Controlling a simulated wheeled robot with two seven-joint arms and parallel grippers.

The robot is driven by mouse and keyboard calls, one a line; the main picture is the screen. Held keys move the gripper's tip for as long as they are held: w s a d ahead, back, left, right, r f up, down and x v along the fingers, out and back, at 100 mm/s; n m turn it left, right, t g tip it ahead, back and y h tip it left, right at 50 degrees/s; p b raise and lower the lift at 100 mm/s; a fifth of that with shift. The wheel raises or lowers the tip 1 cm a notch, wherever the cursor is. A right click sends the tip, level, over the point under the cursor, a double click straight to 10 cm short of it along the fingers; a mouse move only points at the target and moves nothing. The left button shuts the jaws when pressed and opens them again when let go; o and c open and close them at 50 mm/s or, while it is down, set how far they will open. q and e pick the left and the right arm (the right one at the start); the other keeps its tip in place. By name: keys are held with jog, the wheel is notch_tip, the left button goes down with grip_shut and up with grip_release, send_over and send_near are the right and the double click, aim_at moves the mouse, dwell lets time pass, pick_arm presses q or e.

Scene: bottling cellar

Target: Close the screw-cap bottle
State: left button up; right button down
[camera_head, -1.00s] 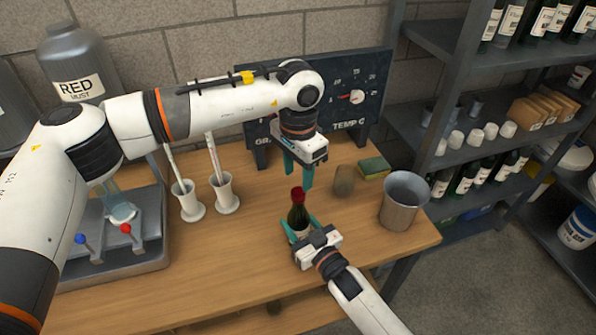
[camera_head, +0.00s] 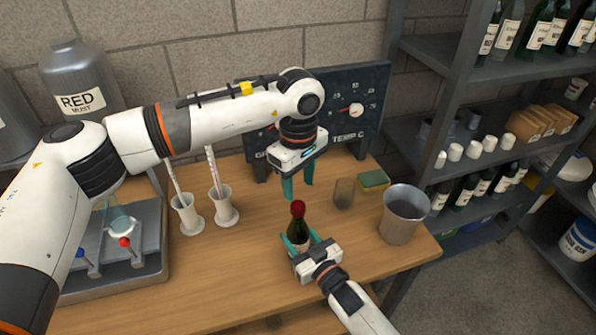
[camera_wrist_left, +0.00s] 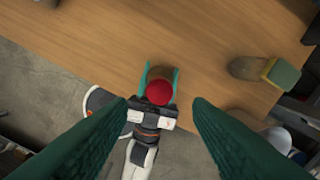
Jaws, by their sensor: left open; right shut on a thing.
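The dark green wine bottle (camera_head: 300,231) stands upright near the table's front edge, with a red cap (camera_head: 298,208) on its neck. My right gripper (camera_head: 301,241) is shut on the bottle's body from the front. My left gripper (camera_head: 298,191) is open and empty, pointing down above and slightly behind the cap in the head view. In the left wrist view the red cap (camera_wrist_left: 158,92) lies between the two open green fingers (camera_wrist_left: 160,105), apart from both. The cap hides most of the bottle there. Whether the cap is tight cannot be told.
A cup (camera_head: 344,193), a sponge (camera_head: 373,181) and a metal bucket (camera_head: 402,222) stand right of the bottle. White holders (camera_head: 224,212) with sticks and a grey tap stand (camera_head: 150,268) are at left. A gauge board (camera_head: 352,135) is behind. The table's middle left is clear.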

pick_arm(q)
jog(key=n, duration=0.6)
jog(key=shift+r, duration=0.2)
jog(key=n, duration=0.4)
jog(key=shift+r, duration=0.1)
jog(key=n, duration=0.4)
jog(key=shift+r, duration=0.1)
jog(key=n, duration=0.4)
jog(key=shift+r, duration=0.15)
jog(key=n, duration=0.3)
jog(key=shift+r+n, duration=0.1)
jog(key=shift+n, duration=0.3)
jog(key=n, duration=0.4)
jog(key=shift+r, duration=0.15)
jog(key=n, duration=0.3)
jog(key=shift+r+n, duration=0.1)
jog(key=shift+n, duration=0.3)
jog(key=n, duration=0.5)
jog(key=shift+r, duration=0.15)
